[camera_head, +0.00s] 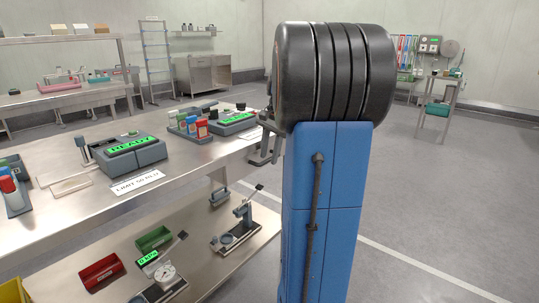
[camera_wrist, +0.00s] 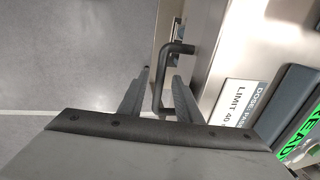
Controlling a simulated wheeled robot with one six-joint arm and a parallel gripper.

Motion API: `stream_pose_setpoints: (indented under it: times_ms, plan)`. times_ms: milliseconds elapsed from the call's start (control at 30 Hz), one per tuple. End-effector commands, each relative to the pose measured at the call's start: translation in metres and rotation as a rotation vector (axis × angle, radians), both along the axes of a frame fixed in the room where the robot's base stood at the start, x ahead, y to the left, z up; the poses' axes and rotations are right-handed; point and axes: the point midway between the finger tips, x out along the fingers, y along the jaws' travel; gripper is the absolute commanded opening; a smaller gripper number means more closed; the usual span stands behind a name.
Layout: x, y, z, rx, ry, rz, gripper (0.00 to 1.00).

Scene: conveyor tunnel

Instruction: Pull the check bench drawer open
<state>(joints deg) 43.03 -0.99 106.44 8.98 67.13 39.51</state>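A dark bar handle (camera_wrist: 157,85) shows in the wrist view, bent at its corners and fixed to a narrow pale front (camera_wrist: 165,22) at the side of the check bench (camera_wrist: 208,60). My gripper (camera_wrist: 161,74) has its two fingers apart, one on each side of the handle's bar. A gap shows between the bar and the left finger; contact with the right finger is unclear. In the head view my gripper (camera_head: 264,150) is at the bench's right end, partly hidden by my arm. The drawer itself is hidden there, and how far it stands out cannot be told.
The bench top (camera_head: 120,208) holds a green READY display unit (camera_head: 130,148), a LIMIT card (camera_head: 137,184) and bottles (camera_head: 196,122). The lower shelf holds red and green bins (camera_head: 101,270) and small instruments. Open grey floor (camera_head: 430,190) lies right of the bench.

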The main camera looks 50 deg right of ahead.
Motion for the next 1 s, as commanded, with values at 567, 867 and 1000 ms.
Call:
stream_pose_setpoints:
  times_ms: [567,867,1000]
  plan:
    - [0.0,0.0,-0.002,0.0,0.0,0.0,0.0]
    - [-0.02,-0.002,-0.002,0.001,0.0,-0.003,0.0]
    - [-0.049,-0.004,-0.002,0.001,0.0,-0.005,0.0]
